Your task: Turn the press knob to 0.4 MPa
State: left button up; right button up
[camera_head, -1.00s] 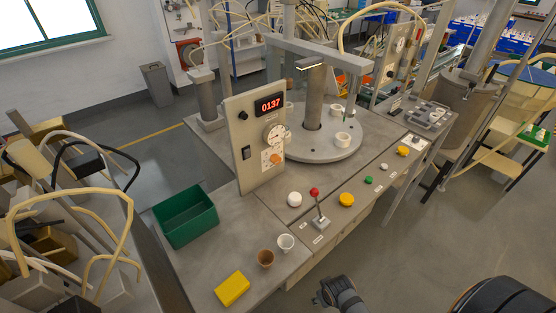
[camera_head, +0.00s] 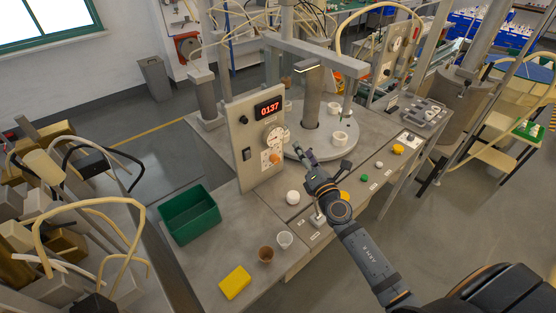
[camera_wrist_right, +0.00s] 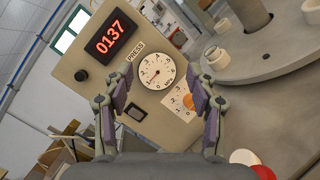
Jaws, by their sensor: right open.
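The grey control panel (camera_head: 243,165) stands upright on the bench and shows 0137 in red digits (camera_head: 269,107). The round pressure gauge (camera_head: 275,136) sits below the digits; in the right wrist view the gauge (camera_wrist_right: 157,71) is beside the word PRESS and marked MPa. Its exact reading is too small to tell. The orange press knob (camera_head: 275,158) is under the gauge, on a white scale plate. In the wrist view the knob (camera_wrist_right: 188,100) is partly hidden behind a finger. My right gripper (camera_head: 298,147) is open and empty in front of the panel, apart from the knob. My left gripper is out of view.
A round turntable (camera_head: 320,151) with white rings lies just behind my right gripper. A black knob (camera_wrist_right: 81,75) and rocker switch (camera_wrist_right: 136,112) share the panel.

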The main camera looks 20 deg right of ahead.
jog(key=w+a+f+n+g+y, duration=0.2)
jog(key=a+n+y, duration=0.15)
jog(key=n, duration=0.35)
jog(key=n+g, duration=0.4)
jog(key=n, duration=0.4)
send_near(277, 160)
jog(key=shift+y, duration=0.25)
jog(key=x, duration=0.9)
jog(key=shift+w+d+f, duration=0.15)
jog(key=shift+w+f, duration=0.05)
jog(key=shift+c, duration=0.4)
jog(key=c, duration=1.1)
jog(key=shift+o, duration=0.2)
